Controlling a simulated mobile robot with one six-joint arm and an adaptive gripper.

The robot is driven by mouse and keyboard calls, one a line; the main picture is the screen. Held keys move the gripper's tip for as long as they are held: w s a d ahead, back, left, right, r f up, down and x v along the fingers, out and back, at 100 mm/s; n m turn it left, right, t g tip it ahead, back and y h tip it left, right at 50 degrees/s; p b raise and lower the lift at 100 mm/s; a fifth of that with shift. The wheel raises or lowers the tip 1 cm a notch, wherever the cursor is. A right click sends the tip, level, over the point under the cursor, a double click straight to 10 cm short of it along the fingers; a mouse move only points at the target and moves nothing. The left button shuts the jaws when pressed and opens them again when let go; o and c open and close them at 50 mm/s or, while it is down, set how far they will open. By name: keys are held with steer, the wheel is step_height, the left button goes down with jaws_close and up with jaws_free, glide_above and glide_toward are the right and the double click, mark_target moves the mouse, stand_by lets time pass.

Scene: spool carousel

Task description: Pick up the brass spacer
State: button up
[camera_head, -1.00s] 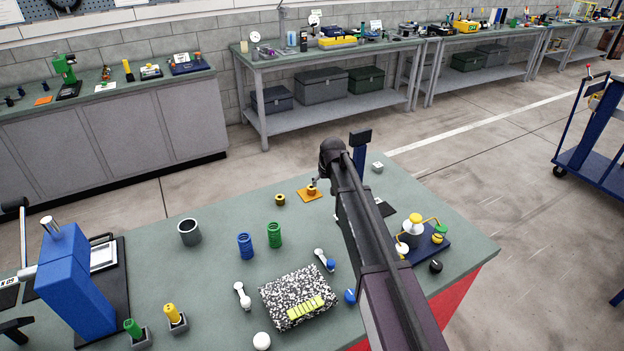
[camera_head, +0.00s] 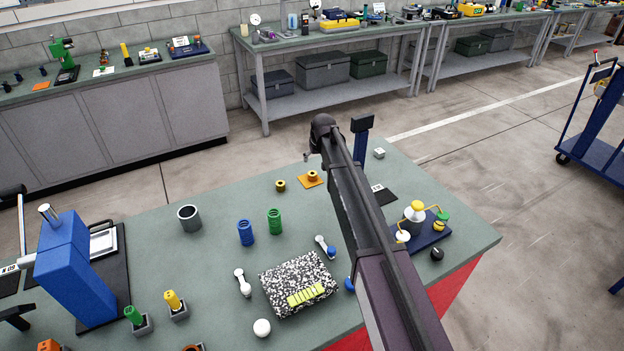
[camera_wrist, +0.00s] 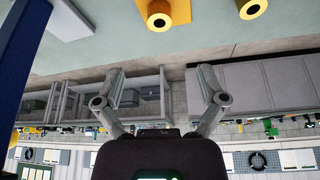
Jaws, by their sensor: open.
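Two brass-coloured rings lie on the green bench, and I cannot tell which one is meant by the brass spacer. One brass ring (camera_head: 312,175) sits on a small orange plate (camera_head: 304,184); the other brass ring (camera_head: 280,186) lies bare on the bench just left of it. In the wrist view, which is upside down, the ring on the plate (camera_wrist: 158,20) is at top centre and the bare ring (camera_wrist: 252,8) is at top right. My gripper (camera_wrist: 160,100) is open and empty, its fingers spread apart. In the head view my gripper (camera_head: 307,157) is small, above and behind the plate.
A dark blue post (camera_head: 361,142) stands right of my arm. A grey cup (camera_head: 189,217), blue spring (camera_head: 245,232) and green spring (camera_head: 274,221) stand nearer. A blue fixture with yellow and white knobs (camera_head: 418,230) is at right. Bench around the rings is clear.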

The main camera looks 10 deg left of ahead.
mark_target(312, 173)
steer(key=shift+b+x, duration=3.05)
steer(key=shift+x, duration=0.6)
steer(key=shift+b+x, duration=2.4)
steer(key=shift+x, duration=0.2)
steer(key=shift+w+d+r, duration=0.1)
jaws_close()
steer(key=shift+r, duration=0.1)
step_height(312, 173, up, 3)
steer(key=p, duration=0.4)
steer(key=shift+r, duration=0.25)
steer(key=s, duration=0.5)
steer(key=s+r, duration=0.1)
steer(key=s, duration=0.4)
steer(key=s+d+p, duration=0.1)
steer(key=s, duration=0.5)
steer(key=shift+r, duration=0.15)
